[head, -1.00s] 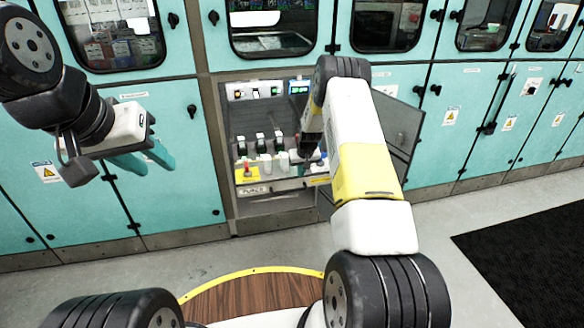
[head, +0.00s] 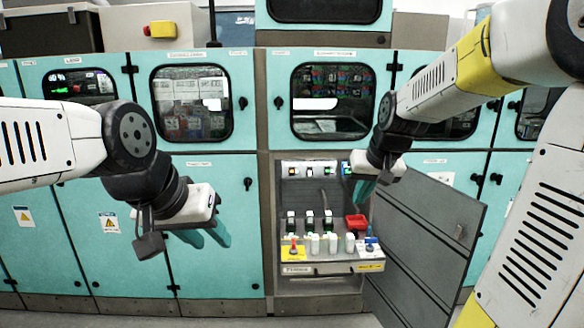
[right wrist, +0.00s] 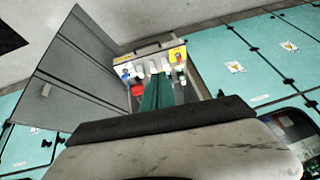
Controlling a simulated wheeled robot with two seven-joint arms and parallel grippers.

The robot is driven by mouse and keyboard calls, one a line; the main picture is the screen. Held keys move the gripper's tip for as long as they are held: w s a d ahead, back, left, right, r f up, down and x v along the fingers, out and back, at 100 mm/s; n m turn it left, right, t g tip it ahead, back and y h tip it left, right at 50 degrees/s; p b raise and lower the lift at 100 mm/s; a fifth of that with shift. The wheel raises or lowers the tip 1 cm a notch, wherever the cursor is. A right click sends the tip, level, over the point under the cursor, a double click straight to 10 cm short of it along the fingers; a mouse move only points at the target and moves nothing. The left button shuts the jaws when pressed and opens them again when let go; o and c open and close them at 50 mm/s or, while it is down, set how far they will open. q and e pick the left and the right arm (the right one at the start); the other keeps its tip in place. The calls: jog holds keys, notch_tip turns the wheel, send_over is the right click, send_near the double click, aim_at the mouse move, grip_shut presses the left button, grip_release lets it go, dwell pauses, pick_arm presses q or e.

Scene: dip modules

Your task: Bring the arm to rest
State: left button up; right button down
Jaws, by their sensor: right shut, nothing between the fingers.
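My right gripper (head: 362,190) is in front of the right side of the open cabinet bay, with its teal fingers pointing down. Its fingers are together and empty; they also show in the right wrist view (right wrist: 157,92), seen against the cabinet's shelf. My right arm reaches in from the upper right and stands raised. My left gripper (head: 208,236) hangs at the left before a closed teal door, its two fingers apart with nothing between them.
The open bay holds a control panel (head: 310,169), several dark modules and pale blocks, a red bin (head: 356,222), and a drawer front (head: 330,269). The grey cabinet door (head: 430,240) stands open at the right, near my right arm. Teal cabinets (head: 215,270) line the wall.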

jog(key=s+a+r, duration=0.1)
jog(key=s+a, duration=0.1)
jog(key=s, duration=1.8)
jog(key=shift+a+r+t+y, duration=0.2)
jog(key=shift+r+t+y, duration=0.1)
jog(key=shift+r+t, duration=0.1)
